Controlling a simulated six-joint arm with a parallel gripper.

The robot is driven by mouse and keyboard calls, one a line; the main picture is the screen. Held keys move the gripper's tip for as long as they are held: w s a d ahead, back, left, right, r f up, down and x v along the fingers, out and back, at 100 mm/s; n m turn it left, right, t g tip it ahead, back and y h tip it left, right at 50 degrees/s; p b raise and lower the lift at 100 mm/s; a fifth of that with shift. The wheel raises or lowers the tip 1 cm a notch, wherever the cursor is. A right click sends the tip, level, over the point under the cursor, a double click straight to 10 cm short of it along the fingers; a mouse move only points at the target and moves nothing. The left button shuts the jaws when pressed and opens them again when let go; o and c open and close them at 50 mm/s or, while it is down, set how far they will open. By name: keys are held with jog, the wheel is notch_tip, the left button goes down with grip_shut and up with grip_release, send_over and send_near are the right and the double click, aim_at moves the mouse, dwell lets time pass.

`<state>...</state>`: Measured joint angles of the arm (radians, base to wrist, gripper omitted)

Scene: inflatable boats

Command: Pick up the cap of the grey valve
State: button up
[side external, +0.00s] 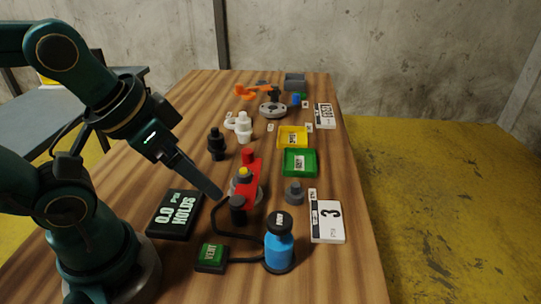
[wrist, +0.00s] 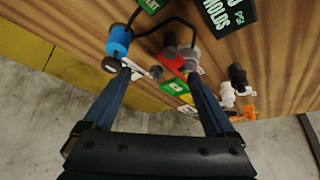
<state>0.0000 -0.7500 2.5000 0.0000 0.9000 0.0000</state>
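A blue pump bottle (side external: 279,250) with a black hose stands in front, beside a green-topped box (side external: 211,256). Green (side external: 300,163) and yellow (side external: 293,138) trays lie behind. A black display (side external: 175,214), black fitting (side external: 216,146) and white fittings (side external: 243,127) stand left.

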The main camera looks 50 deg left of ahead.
jog(key=w+r+n, duration=0.4)
jog(key=w+r, duration=0.1)
jog(key=n+g, duration=0.4)
jog(key=n, duration=0.1)
send_over(295, 185)
jog(key=s, duration=0.1)
notch_tip(295, 185, down, 7)
jog(key=shift+g, duration=0.8)
jog(key=f, duration=0.5)
jog(key=w+f, duration=0.1)
jog(key=f, duration=0.2)
jog(key=shift+w, duration=0.1)
jog(key=shift+f, duration=2.5)
